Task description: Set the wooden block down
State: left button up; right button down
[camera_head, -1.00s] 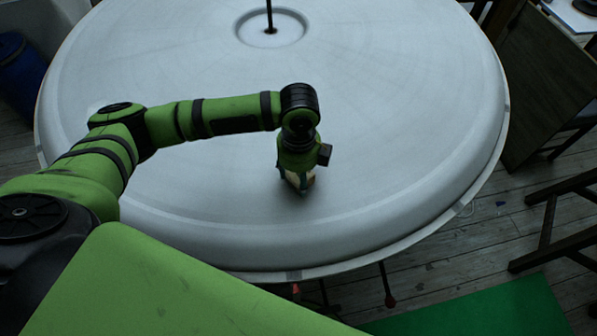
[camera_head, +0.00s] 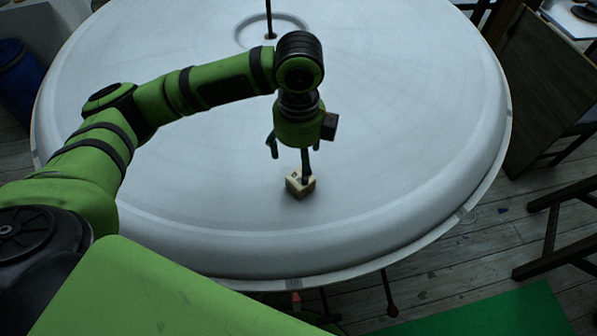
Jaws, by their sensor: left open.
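The wooden block (camera_head: 295,187) is small and pale. It rests on the large round white plaster disc (camera_head: 215,190), towards its near side. My left gripper (camera_head: 289,166) is open above the block, fingers pointing down. Its left finger is well clear of the block. Its right finger passes in front of the block's upper part, and I cannot tell whether it touches. My right gripper is not in view.
A dark upright rod (camera_head: 269,18) stands at the disc's centre. The disc is otherwise bare, with wide free room around the block. A blue barrel (camera_head: 20,75) is on the floor at left. Dark wooden furniture (camera_head: 545,85) stands at right, and a green mat (camera_head: 490,312) lies at lower right.

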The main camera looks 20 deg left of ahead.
pick_arm(q)
jog(key=shift+r, duration=1.65)
